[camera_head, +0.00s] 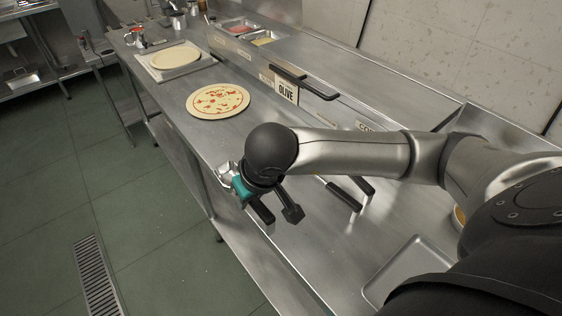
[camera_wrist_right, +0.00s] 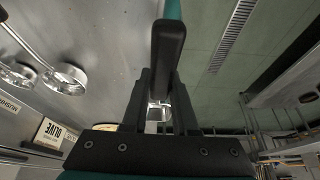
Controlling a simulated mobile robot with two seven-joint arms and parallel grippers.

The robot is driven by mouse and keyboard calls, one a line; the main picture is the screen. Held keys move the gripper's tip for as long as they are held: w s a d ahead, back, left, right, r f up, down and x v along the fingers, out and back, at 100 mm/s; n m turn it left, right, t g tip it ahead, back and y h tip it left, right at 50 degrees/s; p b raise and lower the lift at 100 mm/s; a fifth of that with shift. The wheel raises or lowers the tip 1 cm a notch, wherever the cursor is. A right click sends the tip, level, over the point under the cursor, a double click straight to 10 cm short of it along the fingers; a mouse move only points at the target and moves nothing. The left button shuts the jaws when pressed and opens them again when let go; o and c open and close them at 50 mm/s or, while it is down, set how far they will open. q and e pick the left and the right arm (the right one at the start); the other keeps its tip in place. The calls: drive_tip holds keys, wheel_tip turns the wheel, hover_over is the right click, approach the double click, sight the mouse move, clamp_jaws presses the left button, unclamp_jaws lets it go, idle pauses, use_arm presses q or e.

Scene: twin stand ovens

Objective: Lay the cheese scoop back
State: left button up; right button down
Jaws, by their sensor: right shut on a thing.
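My right gripper (camera_head: 277,209) hangs over the front part of the steel counter, left of the arm's elbow in the head view. In the right wrist view its two black fingers (camera_wrist_right: 160,85) are shut on a black handle (camera_wrist_right: 168,45), which I take for the cheese scoop's. A small bright metal part shows between the fingers below the handle. The scoop's bowl is not clearly visible, and I cannot tell its load. My left gripper is not in view.
The steel counter holds a sauced pizza base (camera_head: 217,100) and a tray (camera_head: 150,65) with plain dough (camera_head: 176,57). An OLIVE label (camera_head: 286,90) stands beside a black handle (camera_head: 305,84). More black handles (camera_head: 345,196) lie right of the gripper. An empty metal tray (camera_head: 415,268) is nearer.

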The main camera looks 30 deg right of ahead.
drive_tip(key=shift+n+y, duration=0.3)
drive_tip(key=shift+n, duration=0.4)
drive_tip(key=d, duration=0.2)
drive_tip(key=w+d+r, duration=0.1)
drive_tip(key=d, duration=0.1)
drive_tip(key=d+r, duration=0.1)
drive_tip(key=d, duration=0.1)
drive_tip(key=shift+w+d+r, duration=0.15)
drive_tip(key=shift+w+r, duration=0.1)
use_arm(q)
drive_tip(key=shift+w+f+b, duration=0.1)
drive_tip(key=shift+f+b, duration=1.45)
use_arm(e)
drive_tip(key=shift+d+f, duration=0.2)
drive_tip(key=shift+f, duration=0.7)
drive_tip(key=shift+d+f, duration=0.25)
drive_tip(key=shift+f, duration=0.7)
drive_tip(key=shift+d+f, duration=0.2)
drive_tip(key=shift+f, duration=0.7)
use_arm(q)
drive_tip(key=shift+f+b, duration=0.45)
use_arm(e)
drive_tip(key=shift+f, duration=0.35)
drive_tip(key=c, duration=0.6)
unclamp_jaws()
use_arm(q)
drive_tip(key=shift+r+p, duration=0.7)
use_arm(e)
drive_tip(key=v, duration=1.5)
